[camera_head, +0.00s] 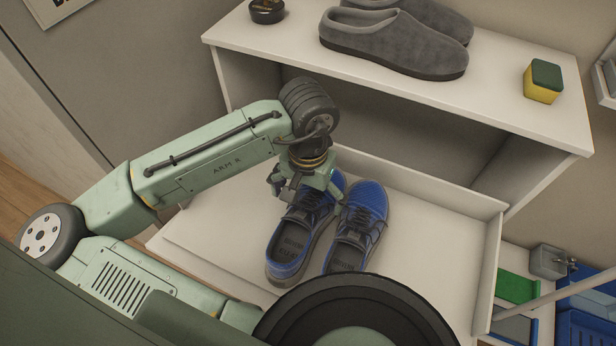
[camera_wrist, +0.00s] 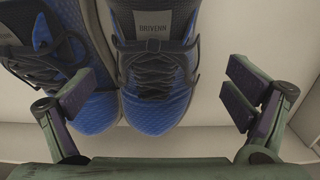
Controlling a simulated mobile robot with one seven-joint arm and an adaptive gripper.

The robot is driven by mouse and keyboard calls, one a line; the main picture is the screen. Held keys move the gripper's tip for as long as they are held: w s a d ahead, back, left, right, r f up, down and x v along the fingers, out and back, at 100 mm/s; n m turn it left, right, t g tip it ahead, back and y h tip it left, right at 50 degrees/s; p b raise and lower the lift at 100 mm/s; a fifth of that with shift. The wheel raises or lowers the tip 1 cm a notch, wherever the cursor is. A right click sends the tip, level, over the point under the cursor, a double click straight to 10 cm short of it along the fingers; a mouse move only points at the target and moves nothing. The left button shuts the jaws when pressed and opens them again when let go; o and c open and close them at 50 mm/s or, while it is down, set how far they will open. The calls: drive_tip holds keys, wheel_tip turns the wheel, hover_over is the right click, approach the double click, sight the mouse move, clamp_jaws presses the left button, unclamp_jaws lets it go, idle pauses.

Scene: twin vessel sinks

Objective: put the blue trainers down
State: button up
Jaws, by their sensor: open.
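The blue trainers (camera_head: 355,222) stand side by side, upright, on the white pull-out shelf (camera_head: 430,245), toes toward the cabinet. In the wrist view the pair (camera_wrist: 152,75) fills the upper left and middle, with dark laces and blue toes. My gripper (camera_head: 310,195) is over the toe end of the left trainer in the head view. In the wrist view my gripper's fingers (camera_wrist: 160,95) are spread wide, one on each side of one trainer's toe. The left finger overlaps the other trainer's toe; whether it touches is unclear. Nothing is held between the fingers.
Grey slippers (camera_head: 395,42) sit on the white cabinet top (camera_head: 480,110), with a small dark tin (camera_head: 267,11) to their left and a green and yellow sponge block (camera_head: 543,81) to their right. Blue crates (camera_head: 590,300) and a green item (camera_head: 517,288) lie at lower right.

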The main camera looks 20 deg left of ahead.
wheel_tip(320, 180, up, 9)
drive_tip(key=shift+r, duration=0.15)
idle(0.6)
